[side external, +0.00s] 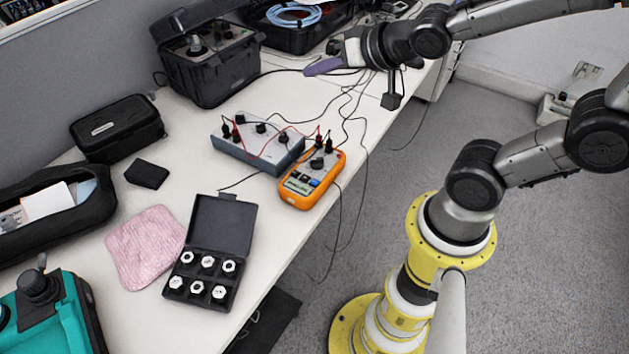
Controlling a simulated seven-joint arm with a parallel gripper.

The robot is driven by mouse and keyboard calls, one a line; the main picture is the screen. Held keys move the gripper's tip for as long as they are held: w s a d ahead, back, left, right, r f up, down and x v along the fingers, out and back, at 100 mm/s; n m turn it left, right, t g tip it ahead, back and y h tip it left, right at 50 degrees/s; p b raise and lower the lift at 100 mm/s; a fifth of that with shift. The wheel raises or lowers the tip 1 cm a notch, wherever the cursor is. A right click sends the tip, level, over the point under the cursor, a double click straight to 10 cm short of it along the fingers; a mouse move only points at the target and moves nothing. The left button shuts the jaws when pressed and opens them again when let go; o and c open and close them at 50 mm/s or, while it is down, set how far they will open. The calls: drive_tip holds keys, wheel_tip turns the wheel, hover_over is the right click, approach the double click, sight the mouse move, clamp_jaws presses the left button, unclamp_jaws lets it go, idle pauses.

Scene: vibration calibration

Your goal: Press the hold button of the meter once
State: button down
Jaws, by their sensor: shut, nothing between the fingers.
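The meter (311,178) is an orange handheld unit with a dark dial, lying on the white table near its right edge. Small buttons, one of them blue, and a pale display show on its face; their labels are too small to read, so I cannot tell which is hold. Leads are plugged in at its far end. My gripper (322,67) is shut and empty, with purple fingers pointing left. It is above the far part of the table, beyond the meter and apart from it.
A grey box (262,143) wired to the meter stands beside it. Black cables run behind and right of the meter. A large black case (208,55) stands at the back.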

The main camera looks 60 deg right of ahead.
wheel_tip(320, 180, down, 9)
drive_tip(key=w+m+y, duration=0.1)
drive_tip(key=w, duration=0.2)
drive_tip(key=m+g, duration=0.1)
drive_tip(key=g, duration=0.1)
hover_over(315, 182)
drive_tip(key=s, duration=0.1)
wheel_tip(315, 182, down, 9)
drive_tip(key=shift+f+y, duration=0.2)
drive_tip(key=shift+y, duration=0.1)
drive_tip(key=shift+f, duration=4.4)
drive_tip(key=shift+f, duration=0.15)
drive_tip(key=shift+f, duration=0.25)
